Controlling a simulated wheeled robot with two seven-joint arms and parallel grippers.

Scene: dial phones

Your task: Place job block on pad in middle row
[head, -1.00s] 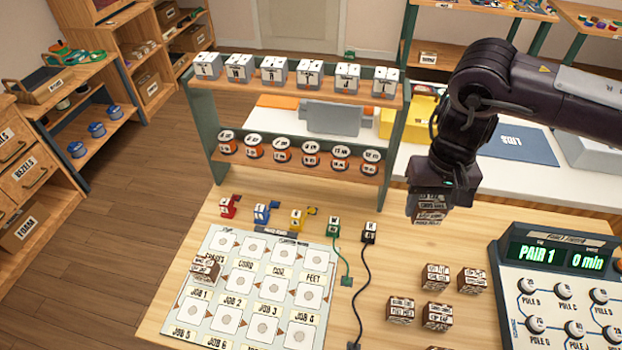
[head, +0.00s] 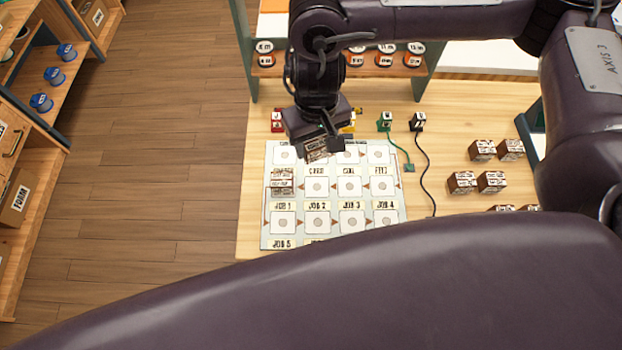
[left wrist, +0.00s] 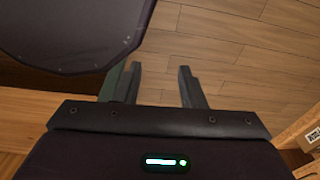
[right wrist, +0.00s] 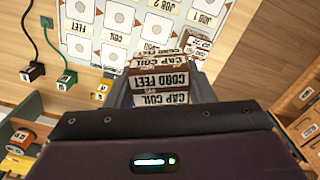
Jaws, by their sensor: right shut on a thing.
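My right gripper (head: 318,158) is shut on a brown-and-white job block (head: 322,148) and holds it above the upper part of the pad board (head: 402,210). In the right wrist view the held block (right wrist: 160,85) reads CAP COIL and CORD FEET between the fingers. The board has rows of white pads with round centres. A second job block (head: 281,184) sits at the left end of the middle row, above the JOB 1 label. The middle-row pads above JOB 2 (head: 317,190), JOB 3 (head: 351,189) and JOB 4 are bare. My left gripper (left wrist: 158,72) is open and empty over the floor.
Several more job blocks (head: 461,182) stand on the table right of the board. Behind the board are a green plug (head: 385,120) and a black plug (head: 417,121) with cords. A shelf rack (head: 412,70) stands behind them. My arm covers the near table.

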